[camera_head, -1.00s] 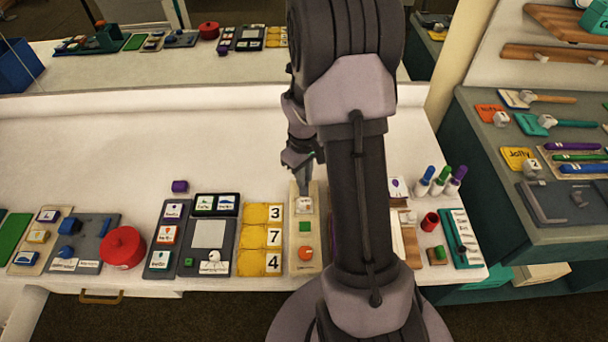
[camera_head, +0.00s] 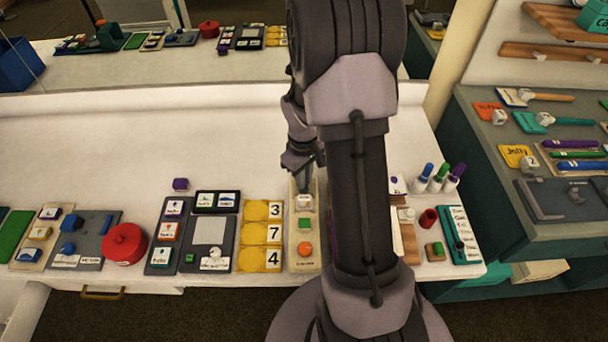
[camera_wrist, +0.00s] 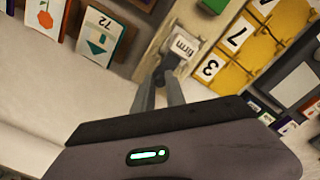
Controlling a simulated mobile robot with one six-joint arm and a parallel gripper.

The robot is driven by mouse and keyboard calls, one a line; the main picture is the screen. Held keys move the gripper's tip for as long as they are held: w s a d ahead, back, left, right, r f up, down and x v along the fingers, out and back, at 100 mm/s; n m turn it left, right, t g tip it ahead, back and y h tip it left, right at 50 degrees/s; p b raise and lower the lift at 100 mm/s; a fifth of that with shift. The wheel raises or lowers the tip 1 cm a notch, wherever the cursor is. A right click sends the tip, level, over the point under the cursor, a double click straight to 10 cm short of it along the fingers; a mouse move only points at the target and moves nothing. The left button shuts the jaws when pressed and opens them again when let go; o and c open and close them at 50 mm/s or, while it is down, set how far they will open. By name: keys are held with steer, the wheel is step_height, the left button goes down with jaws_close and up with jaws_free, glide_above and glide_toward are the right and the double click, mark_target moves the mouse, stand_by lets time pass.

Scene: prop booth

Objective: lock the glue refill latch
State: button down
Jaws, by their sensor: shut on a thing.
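My gripper (camera_head: 304,188) reaches down at the back end of a narrow beige board (camera_head: 317,262). In the wrist view its two fingers (camera_wrist: 168,82) meet on the grey part of a small pale block (camera_wrist: 182,46) with a printed label, which looks like "firm". This block also shows in the head view (camera_head: 304,202), on the beige board. No readable label marks any part as the glue refill latch. My arm hides the area just right of the board.
Pens (camera_head: 440,178) and a red cup (camera_head: 429,218) stand right of my arm. The white table behind is mostly clear.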

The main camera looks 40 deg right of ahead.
steer(key=c, duration=1.4)
jaws_free()
steer(key=shift+s+a+f, duration=0.1)
steer(key=shift+a, duration=0.05)
steer(key=shift+o, duration=0.2)
step_height(320, 180, up, 18)
steer(key=p, duration=0.6)
steer(key=shift+a+f+p, duration=0.15)
steer(key=shift+f+p, duration=0.1)
steer(key=shift+p, duration=0.15)
steer(key=s+a+r+m+t+b, duration=0.1)
steer(key=s+a+r+m+t, duration=0.1)
steer(key=s+a, duration=0.3)
steer(key=s+a+r+m+t+y+b, duration=0.1)
steer(key=s+a+r, duration=0.3)
steer(key=a, duration=0.6)
steer(key=s+a+r+m+t+y+b, duration=0.1)
steer(key=s+a+r+m+t+b, duration=0.1)
steer(key=s+a+r, duration=0.3)
steer(key=a+m, duration=0.1)
steer(key=a, duration=0.1)
steer(key=shift+s+a+t, duration=0.35)
steer(key=shift+a+t, duration=0.05)
